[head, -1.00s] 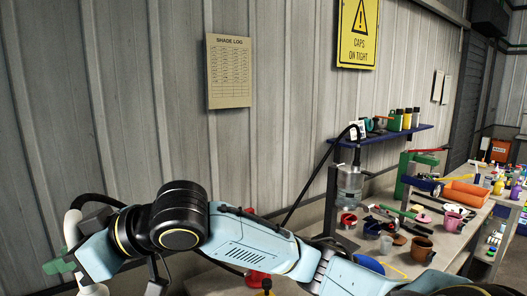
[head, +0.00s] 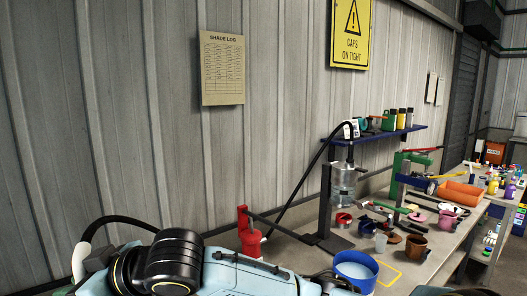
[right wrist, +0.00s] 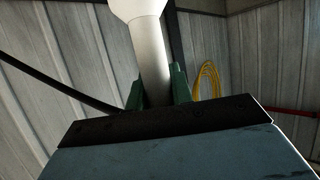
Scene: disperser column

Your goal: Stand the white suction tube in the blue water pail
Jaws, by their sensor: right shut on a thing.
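The white suction tube (right wrist: 152,60) stands up between the green fingertips of my right gripper (right wrist: 156,92) in the right wrist view, with a wider white part at its top. My right gripper is shut on it. In the head view, part of the white tube (head: 79,259) shows at the lower left edge, with a black hose running from it; the fingers are hidden or out of frame there. The blue water pail (head: 352,280) stands on the bench at the bottom, right of my arm, with pale liquid inside. My left gripper is not in view.
A red pump (head: 250,237) stands left of the pail. Behind it is the disperser column (head: 324,205) with a clear vessel (head: 343,182). Cups and tools crowd the bench to the right. A yellow outline (head: 398,277) marks the bench beside the pail.

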